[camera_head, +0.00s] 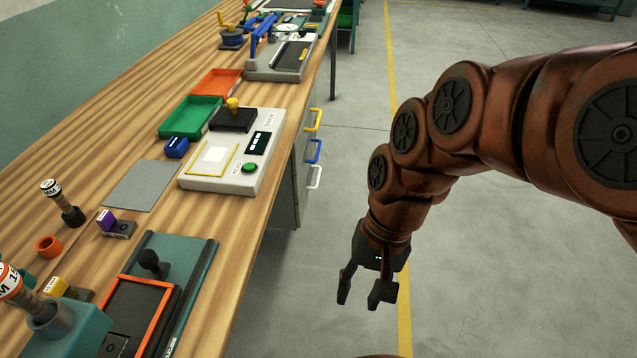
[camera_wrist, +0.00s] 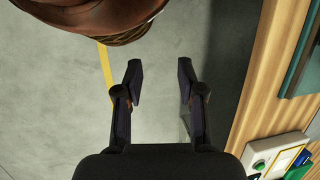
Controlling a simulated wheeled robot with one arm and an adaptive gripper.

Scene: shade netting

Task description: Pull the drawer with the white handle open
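A grey drawer unit (camera_head: 284,205) stands under the workbench, seen edge-on in the head view. The white handle (camera_head: 315,177) is the lowest of three on its front. A blue handle (camera_head: 314,151) and a yellow handle (camera_head: 315,120) are above it. The drawer fronts are mostly hidden by the steep angle, and the drawers look shut. My gripper (camera_head: 360,299) hangs over the floor, in front and to the right of the bench, apart from the handles. Its fingers are spread and empty, also in the wrist view (camera_wrist: 160,82). No handle shows in the wrist view.
The wooden workbench (camera_head: 226,219) runs along the left, with a white device (camera_head: 216,183), green tray (camera_head: 168,130) and orange tray (camera_head: 203,82) on top. Its edge also shows in the wrist view (camera_wrist: 258,95). The floor (camera_head: 345,150) beside the drawers is clear.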

